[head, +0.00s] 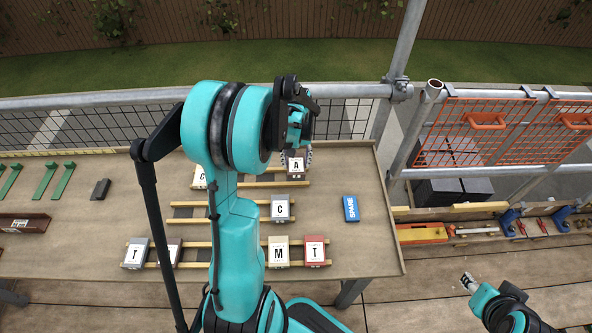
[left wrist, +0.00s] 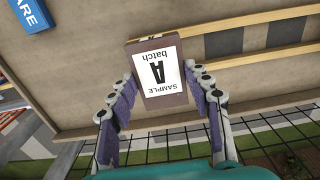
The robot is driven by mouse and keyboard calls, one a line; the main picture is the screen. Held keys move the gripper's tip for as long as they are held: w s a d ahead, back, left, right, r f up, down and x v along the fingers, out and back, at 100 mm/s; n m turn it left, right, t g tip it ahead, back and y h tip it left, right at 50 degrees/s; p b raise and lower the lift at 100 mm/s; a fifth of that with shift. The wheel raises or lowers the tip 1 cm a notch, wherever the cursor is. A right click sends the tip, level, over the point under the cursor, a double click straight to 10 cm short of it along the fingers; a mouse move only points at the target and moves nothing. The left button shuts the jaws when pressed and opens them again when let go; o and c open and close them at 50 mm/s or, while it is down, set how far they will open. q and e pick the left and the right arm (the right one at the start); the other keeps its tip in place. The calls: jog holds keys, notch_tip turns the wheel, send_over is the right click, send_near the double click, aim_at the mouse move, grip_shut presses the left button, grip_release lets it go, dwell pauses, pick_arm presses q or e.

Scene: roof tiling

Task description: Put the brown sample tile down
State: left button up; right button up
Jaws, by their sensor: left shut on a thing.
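The brown sample tile (left wrist: 172,99) has a white label reading "SAMPLE A batch" and lies between the fingers of my left gripper (left wrist: 158,74) in the left wrist view. My left gripper is shut on it, one finger on each side. In the head view the tile (head: 296,166) shows its letter A at the upper right end of the upper rails (head: 262,184), partly under my left gripper (head: 296,156). I cannot tell whether its underside touches the rails or table. My right gripper (head: 468,282) is away at the lower right, small, its opening unclear.
A blue SPARE block (head: 351,208) lies right. My left arm hides the middle. Metal railing runs behind.

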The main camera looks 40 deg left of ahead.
aim_at(296, 164)
pick_arm(q)
notch_tip(296, 164, down, 4)
jog(key=shift+a+f+b, duration=0.1)
jog(key=shift+b, duration=0.75)
jog(key=shift+f+b, duration=0.35)
jog(key=o, duration=1.3)
jog(key=shift+r, duration=0.15)
